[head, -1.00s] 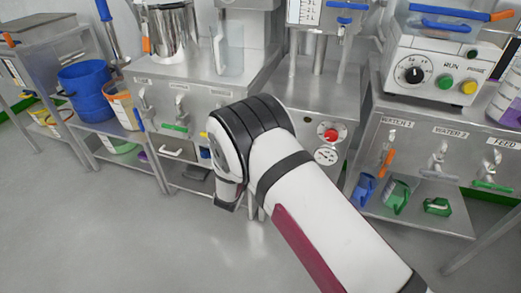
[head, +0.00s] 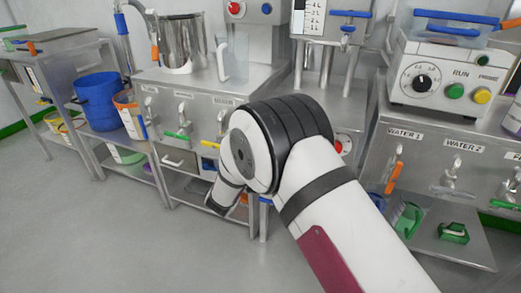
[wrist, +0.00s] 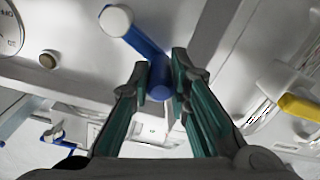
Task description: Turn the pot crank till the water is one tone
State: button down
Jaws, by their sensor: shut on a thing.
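In the wrist view my gripper (wrist: 161,73) is closed with its two teal-padded fingers on either side of a blue handle (wrist: 143,47). The handle looks like a crank: a blue bar runs from a pale round end at upper left to a blue grip between the fingertips. In the head view my arm's bulky joint hides the gripper and this handle. A steel pot (head: 182,45) stands on the counter behind. I cannot tell whether the crank belongs to it. No water shows clearly.
A yellow lever (wrist: 300,107) and another blue handle (wrist: 55,135) show in the wrist view. Steel cabinets with taps surround my arm. A blue bucket (head: 100,100) stands on the left shelf. A mixer with a dial (head: 421,81) is at right. Floor at left is clear.

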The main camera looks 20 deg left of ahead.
jog(key=c, duration=1.5)
grip_release()
jog(key=s, duration=1.2)
jog(key=shift+a, duration=0.15)
